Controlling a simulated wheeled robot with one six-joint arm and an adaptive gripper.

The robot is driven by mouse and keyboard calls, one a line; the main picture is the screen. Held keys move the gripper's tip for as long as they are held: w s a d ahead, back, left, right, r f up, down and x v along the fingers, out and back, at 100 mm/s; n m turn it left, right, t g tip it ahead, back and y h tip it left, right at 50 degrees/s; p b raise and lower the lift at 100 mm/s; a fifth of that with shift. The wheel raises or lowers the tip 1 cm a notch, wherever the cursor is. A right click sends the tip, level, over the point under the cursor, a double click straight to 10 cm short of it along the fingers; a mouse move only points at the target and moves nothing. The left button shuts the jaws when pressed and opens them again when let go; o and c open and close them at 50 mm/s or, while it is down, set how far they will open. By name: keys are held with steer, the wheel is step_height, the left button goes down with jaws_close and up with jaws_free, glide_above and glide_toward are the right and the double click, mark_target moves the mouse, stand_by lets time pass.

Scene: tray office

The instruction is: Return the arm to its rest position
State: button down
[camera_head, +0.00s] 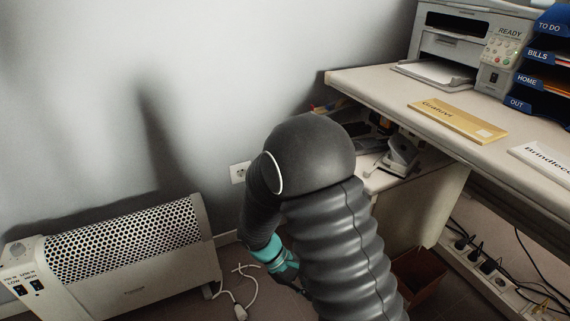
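My grey ribbed arm (340,235) rises from the bottom centre and bends over at a dark rounded joint (312,150). Its far part hangs down on the left side, with a teal band (274,255) near its lower end. Only a small dark part of my gripper shows below the band, at the edge of my arm. The fingers are hidden behind the arm, so I cannot see whether they are open or hold anything.
A desk (360,83) on the right bears a printer (463,45), a yellow envelope (457,120), a white envelope (548,160) and a labelled tray stack (544,82). A white heater (140,265) stands lower left by the wall. A white cord (240,292) lies on the floor beside it.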

steer(key=s+d+r+m+t+y+p, duration=0.2)
steer(key=s+d+r+m+t, duration=0.1)
steer(key=r, duration=0.8)
steer(key=s+d+r+m+t+y+p, duration=0.2)
steer(key=s+d+r+m+y, duration=0.1)
steer(key=r, duration=0.8)
steer(key=s+d+r+m+t+y+p, duration=0.1)
steer(key=s+r, duration=0.5)
steer(key=r, duration=0.6)
steer(key=d+m+t+y, duration=0.1)
steer(key=d+m+t, duration=0.1)
steer(key=m, duration=0.1)
steer(key=shift+d+m+t+y+p, duration=0.3)
steer(key=shift+d+p, duration=0.05)
steer(key=shift+p, duration=0.05)
steer(key=shift+r, duration=0.1)
